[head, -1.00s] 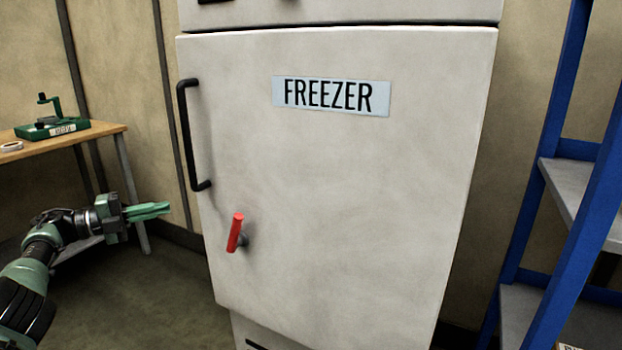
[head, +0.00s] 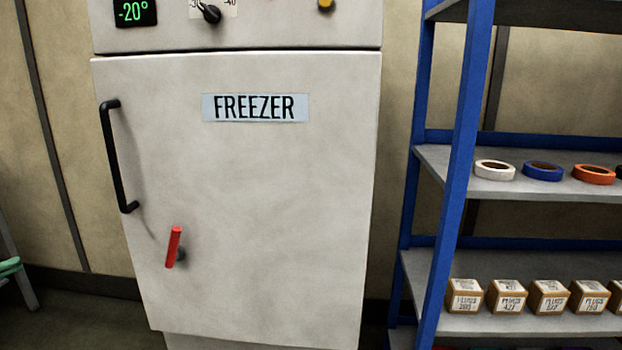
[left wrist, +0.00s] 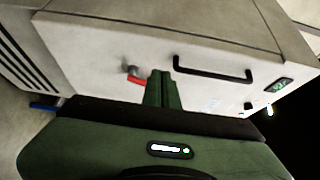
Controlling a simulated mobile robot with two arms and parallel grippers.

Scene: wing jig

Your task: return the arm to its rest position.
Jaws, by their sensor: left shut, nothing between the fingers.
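My right gripper is in neither view.
A blue shelf rack (head: 452,190) stands right of the freezer. It holds rolls of tape (head: 542,171) on one shelf and several boxes labelled PLUGS (head: 507,297) below. The freezer display (head: 135,12) reads -20°. A table leg (head: 17,265) shows at the left edge.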

